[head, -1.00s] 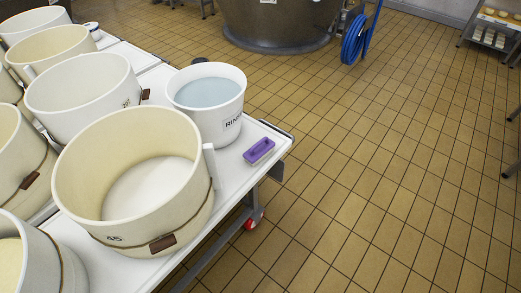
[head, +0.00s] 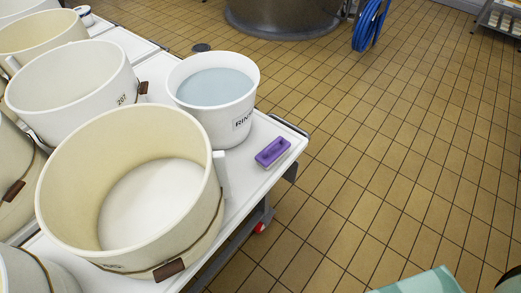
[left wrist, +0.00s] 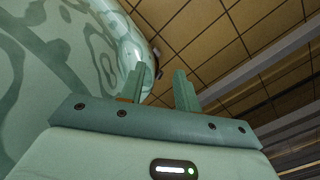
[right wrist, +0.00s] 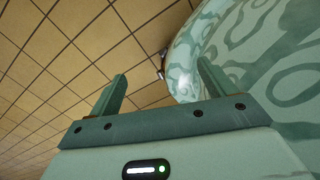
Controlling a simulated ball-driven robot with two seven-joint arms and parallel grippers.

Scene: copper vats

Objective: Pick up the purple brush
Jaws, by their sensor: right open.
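The purple brush (head: 272,152) lies on the white table top (head: 183,213) near its right corner, to the right of the white bucket of water (head: 237,126) with lettering on it. My left gripper (left wrist: 160,85) shows in the left wrist view with its two fingers apart and nothing between them. My right gripper (right wrist: 160,85) shows in the right wrist view with its fingers spread and empty. Neither gripper is in the head view, and neither wrist view shows the brush.
A large cream tub (head: 62,217) stands on the table left of the brush, with several more tubs behind and beside it. A metal vat (head: 285,18) and a blue hose (head: 370,25) are at the back. The tiled floor (head: 400,140) right of the table is clear.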

